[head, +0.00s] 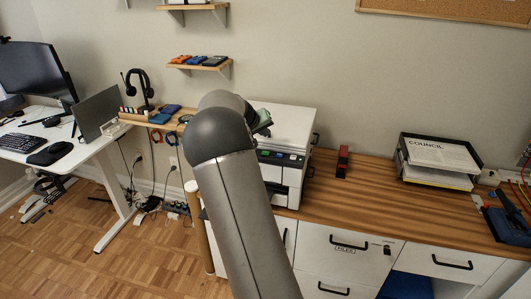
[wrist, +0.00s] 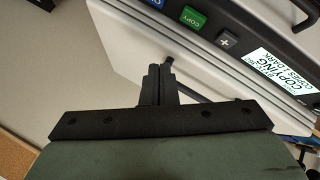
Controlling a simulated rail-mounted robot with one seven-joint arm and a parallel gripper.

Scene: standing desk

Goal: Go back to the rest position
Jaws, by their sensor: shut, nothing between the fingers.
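My gripper (wrist: 156,84) is shut and empty in the wrist view, its two black fingers together. It is close to the white printer (wrist: 120,45) and its dark control panel (wrist: 245,35). The panel has a green button (wrist: 194,18), a plus button (wrist: 227,41) and a lit screen (wrist: 272,72) that reads "COPYING". Whether the fingertips touch the printer cannot be told. In the head view my arm reaches up in front of the printer (head: 290,125) and hides its left part. The fingers are hidden there; only a greenish part of my wrist shows beside the printer.
The printer stands on a wooden-topped cabinet (head: 375,205). A red stapler-like object (head: 343,161) and a paper tray (head: 437,160) are on it, with bare wood between. A white desk (head: 60,160) stands left, and a wall shelf (head: 200,67) hangs above.

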